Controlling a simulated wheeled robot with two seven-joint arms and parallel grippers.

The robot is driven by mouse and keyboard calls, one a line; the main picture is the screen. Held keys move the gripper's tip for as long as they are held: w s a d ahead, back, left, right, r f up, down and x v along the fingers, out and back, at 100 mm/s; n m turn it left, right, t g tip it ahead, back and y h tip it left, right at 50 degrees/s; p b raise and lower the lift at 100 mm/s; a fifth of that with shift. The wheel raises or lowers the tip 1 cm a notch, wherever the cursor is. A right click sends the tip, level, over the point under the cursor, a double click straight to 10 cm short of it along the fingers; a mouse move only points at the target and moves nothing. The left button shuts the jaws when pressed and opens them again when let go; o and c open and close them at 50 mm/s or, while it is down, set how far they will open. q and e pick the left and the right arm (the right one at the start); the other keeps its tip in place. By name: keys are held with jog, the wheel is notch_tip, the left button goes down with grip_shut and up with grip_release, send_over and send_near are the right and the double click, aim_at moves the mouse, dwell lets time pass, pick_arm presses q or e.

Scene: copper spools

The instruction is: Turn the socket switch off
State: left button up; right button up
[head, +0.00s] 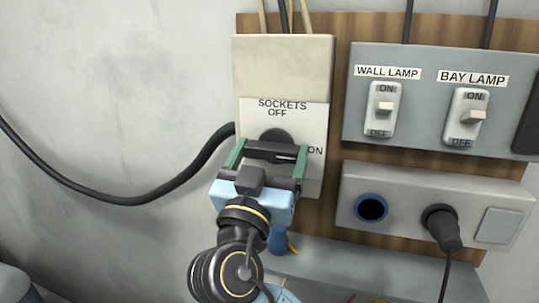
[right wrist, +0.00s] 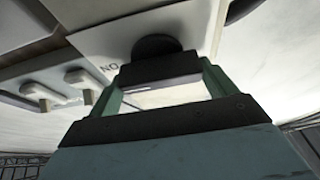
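The sockets switch is a round black knob (head: 275,135) on a white plate (head: 304,120) marked SOCKETS, with OFF above the knob and ON to its right. My right gripper (head: 272,154) is directly in front of the knob and covers its lower part. In the right wrist view the knob (right wrist: 155,46) is just beyond the gripper (right wrist: 160,72), near the ON mark. The green fingers stand apart with a dark bar across between their ends. I cannot tell whether that bar is fingertips or a switch handle, nor which way the switch points. My left gripper is out of view.
Right of the knob, a grey panel (head: 425,100) carries the wall lamp switch (head: 384,108) and bay lamp switch (head: 467,116). Below is a socket box (head: 405,208) with a black plug (head: 441,226). A black cable (head: 130,199) hangs left. The left wall is clear.

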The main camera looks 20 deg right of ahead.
jog(key=shift+n, duration=0.4)
jog(key=n+t+y+p, duration=0.1)
jog(key=n, duration=0.1)
jog(key=shift+n+y, duration=0.4)
jog(key=n+y+p, duration=0.1)
jog(key=n, duration=0.1)
jog(key=shift+r+n, duration=0.1)
jog(key=shift+n, duration=0.2)
jog(key=n+y+p, duration=0.2)
jog(key=n+p, duration=0.2)
jog(key=p, duration=0.1)
jog(key=n+y+p, duration=0.2)
jog(key=n+p, duration=0.3)
jog(key=p, duration=0.1)
jog(key=n+g+y+p, duration=0.1)
jog(key=n+p, duration=0.4)
jog(key=p, duration=0.1)
jog(key=shift+r+y, duration=0.2)
jog(key=shift+y, duration=0.2)
jog(key=shift+f+n+g+p, duration=0.25)
jog(key=shift+n+g+p, duration=0.25)
jog(key=shift+n+p, duration=0.8)
